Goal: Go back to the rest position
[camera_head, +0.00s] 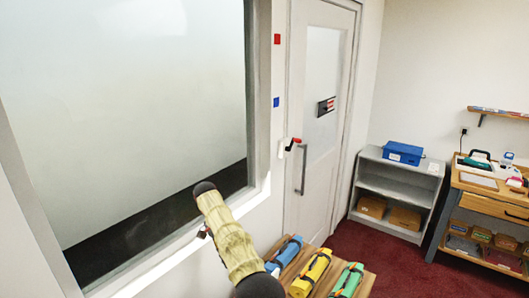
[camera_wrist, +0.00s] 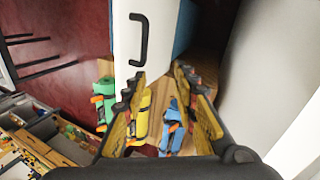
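My gripper (camera_wrist: 160,76) shows in the wrist view with its two wood-toned fingers spread apart. It is open, and nothing is held between the fingertips. In the head view my arm's wood-toned link with black joints rises in front of the window, and I cannot make out the gripper there. A blue roll (camera_head: 284,252), a yellow roll (camera_head: 311,272) and a green roll (camera_head: 346,282) lie side by side on a wooden surface (camera_head: 296,268). In the wrist view the green roll (camera_wrist: 106,92), yellow roll (camera_wrist: 141,122) and blue roll (camera_wrist: 174,118) lie beyond the fingers, partly hidden.
A large window (camera_head: 130,110) is at the left, beside a white door (camera_head: 318,130) with a handle. A grey shelf (camera_head: 395,187) holds a blue box (camera_head: 403,154) and brown boxes. A workbench (camera_head: 485,185) stands at the right. Red floor (camera_head: 385,260) is open between.

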